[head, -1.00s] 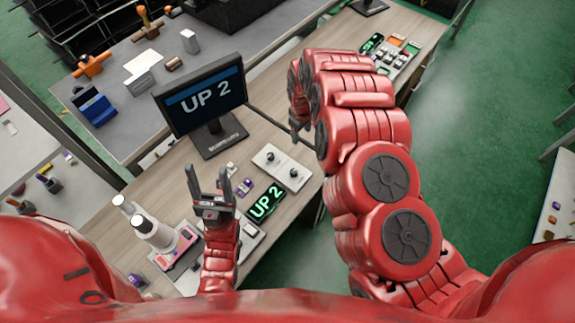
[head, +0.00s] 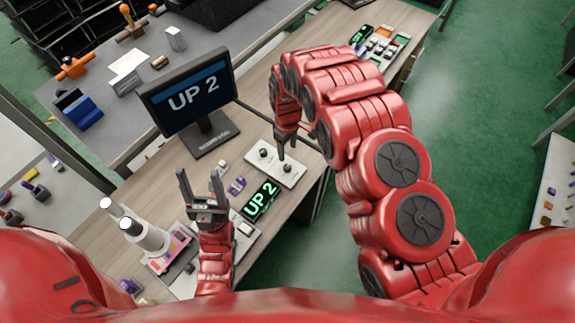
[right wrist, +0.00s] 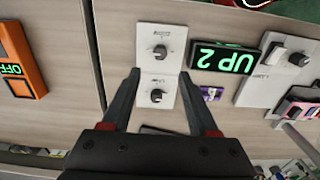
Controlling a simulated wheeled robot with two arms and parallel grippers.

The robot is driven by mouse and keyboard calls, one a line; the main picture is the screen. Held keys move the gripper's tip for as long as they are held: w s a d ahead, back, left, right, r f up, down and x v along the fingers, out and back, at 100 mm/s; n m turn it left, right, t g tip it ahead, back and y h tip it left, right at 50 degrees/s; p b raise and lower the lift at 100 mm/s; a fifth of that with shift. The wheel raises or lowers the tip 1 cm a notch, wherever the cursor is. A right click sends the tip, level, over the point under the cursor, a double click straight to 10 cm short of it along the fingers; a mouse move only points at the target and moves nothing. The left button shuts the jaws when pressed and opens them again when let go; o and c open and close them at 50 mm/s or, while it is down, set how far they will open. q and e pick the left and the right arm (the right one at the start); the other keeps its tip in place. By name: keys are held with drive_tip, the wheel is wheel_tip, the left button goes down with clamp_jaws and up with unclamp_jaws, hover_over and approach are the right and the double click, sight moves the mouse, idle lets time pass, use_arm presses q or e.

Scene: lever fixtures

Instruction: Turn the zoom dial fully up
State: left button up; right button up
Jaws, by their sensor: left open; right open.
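A white panel (head: 275,163) with two dark dials lies on the wooden desk; it also shows in the right wrist view (right wrist: 174,36). One dial (right wrist: 160,52) sits further from my gripper base, the other dial (right wrist: 156,96) nearer. The panel's print is too small to read, so I cannot tell which is zoom. My right gripper (right wrist: 158,75) is open and empty, its fingers framing the panel and nearer dial from above; contact is not visible. In the head view it (head: 284,150) hangs over the panel. My left gripper (head: 199,178) is open and empty, left of the panel.
A green-lit display (head: 261,201) reading "UP 2" lies beside the panel, with a small purple item (head: 237,184) near it. A monitor (head: 190,98) also reads "UP 2". A white microscope-like device (head: 147,234) stands at the left. Bare desk lies beyond the panel.

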sight(287, 167)
wheel_tip(287, 167, down, 8)
drive_tip(key=shift+s+f+p, duration=0.1)
drive_tip(key=shift+f+p, duration=0.05)
drive_tip(key=shift+p, duration=1)
drive_tip(key=shift+f, duration=1.05)
drive_tip(key=shift+c, duration=0.2)
clamp_jaws()
